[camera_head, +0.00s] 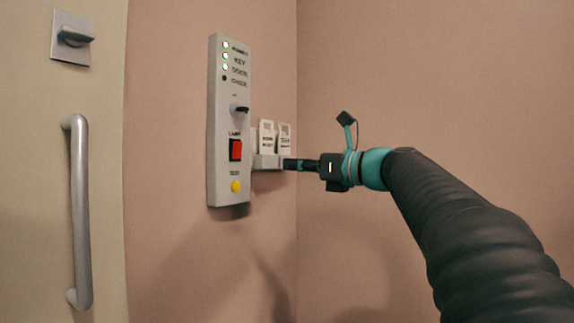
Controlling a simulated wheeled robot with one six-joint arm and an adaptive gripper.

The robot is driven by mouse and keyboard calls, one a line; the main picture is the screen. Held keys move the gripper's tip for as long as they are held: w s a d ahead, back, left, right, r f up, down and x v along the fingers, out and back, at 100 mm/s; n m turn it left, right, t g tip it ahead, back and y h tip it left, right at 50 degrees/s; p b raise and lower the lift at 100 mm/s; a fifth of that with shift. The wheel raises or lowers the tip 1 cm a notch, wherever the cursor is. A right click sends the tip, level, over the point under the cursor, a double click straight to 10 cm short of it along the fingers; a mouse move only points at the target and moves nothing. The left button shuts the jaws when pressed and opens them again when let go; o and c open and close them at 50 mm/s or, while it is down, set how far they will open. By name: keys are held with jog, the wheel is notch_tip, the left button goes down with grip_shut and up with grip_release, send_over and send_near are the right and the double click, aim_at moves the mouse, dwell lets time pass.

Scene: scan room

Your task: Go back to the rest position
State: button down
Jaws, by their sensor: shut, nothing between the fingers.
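My gripper (287,164) is shut and empty at the end of my arm, which reaches in from the lower right. Its tip is close to the right end of a small light holder (266,162) beside the control panel. I cannot tell whether it touches the holder. The tall grey control panel (223,188) is on the wall left of my gripper.
Two white tags (267,138) stand in the holder. A door with a long metal handle (81,210) and a square latch plate (71,38) is at the left. A wall corner runs behind the holder. The space above and right of my arm looks free.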

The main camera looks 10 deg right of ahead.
dwell(0.5)
jog(key=s+d+f+n+g+h, duration=0.25)
jog(key=f+n, duration=0.35)
jog(key=f, duration=0.6)
jog(key=s+d+f+n+g+h, duration=0.15)
jog(key=f+n+h, duration=0.35)
jog(key=f, duration=0.6)
jog(key=s+a+f+n+g+h+p, duration=0.1)
jog(key=s+f+n+h, duration=0.1)
jog(key=s+f+n, duration=0.6)
jog(key=s+a+f+n+g+h+p, duration=0.1)
jog(key=s+f+n, duration=0.7)
jog(key=s, duration=1.1)
notch_tip(320, 180, down, 3)
jog(key=shift+s+a+g+h, duration=0.15)
jog(key=shift+a+g+h, duration=0.6)
jog(key=shift+h, duration=0.4)
jog(key=shift+d, duration=0.1)
